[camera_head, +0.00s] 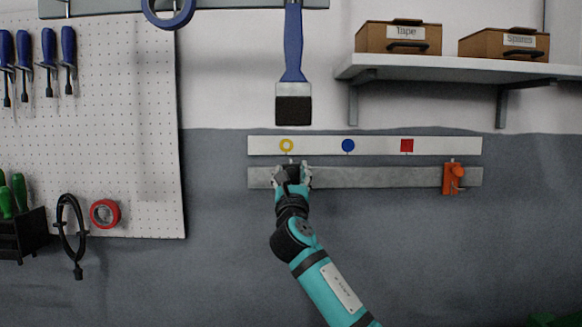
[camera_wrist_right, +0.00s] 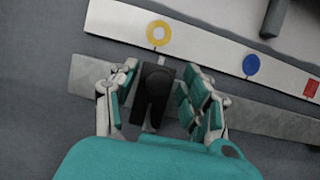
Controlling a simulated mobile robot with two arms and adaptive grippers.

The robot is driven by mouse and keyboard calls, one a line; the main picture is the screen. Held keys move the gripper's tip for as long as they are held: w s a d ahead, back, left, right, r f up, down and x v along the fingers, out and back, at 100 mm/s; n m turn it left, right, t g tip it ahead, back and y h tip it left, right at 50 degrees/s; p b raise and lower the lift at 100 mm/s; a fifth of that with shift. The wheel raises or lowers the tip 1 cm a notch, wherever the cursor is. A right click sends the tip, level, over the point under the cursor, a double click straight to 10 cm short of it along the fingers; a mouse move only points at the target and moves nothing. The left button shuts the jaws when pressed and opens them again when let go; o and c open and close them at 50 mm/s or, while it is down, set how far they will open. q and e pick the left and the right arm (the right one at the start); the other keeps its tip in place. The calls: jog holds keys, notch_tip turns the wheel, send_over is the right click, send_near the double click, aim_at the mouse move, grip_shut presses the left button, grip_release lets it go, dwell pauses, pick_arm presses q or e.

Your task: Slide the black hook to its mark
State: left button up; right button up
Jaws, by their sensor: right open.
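The black hook (camera_wrist_right: 155,88) sits on the grey metal rail (camera_head: 375,178), with a small light pointer at its top. The pointer is just below the yellow ring mark (camera_head: 287,145), very nearly in line with it. My right gripper (camera_head: 292,169) is open, with one finger on each side of the black hook; in the right wrist view (camera_wrist_right: 161,72) a gap shows at the right finger, and the left finger is close to the hook. The head view mostly hides the hook behind my gripper. My left gripper is in neither view.
The white strip (camera_head: 450,146) also carries a blue dot (camera_head: 348,145) and a red square (camera_head: 407,146). An orange hook (camera_head: 453,178) sits at the rail's right end. A blue brush (camera_head: 293,80) hangs above. The rail between the hooks is clear.

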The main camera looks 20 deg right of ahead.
jog(key=shift+w+d+r, duration=0.15)
jog(key=shift+w, duration=0.3)
jog(key=shift+s, duration=0.1)
grip_shut()
jog(key=shift+r, duration=0.1)
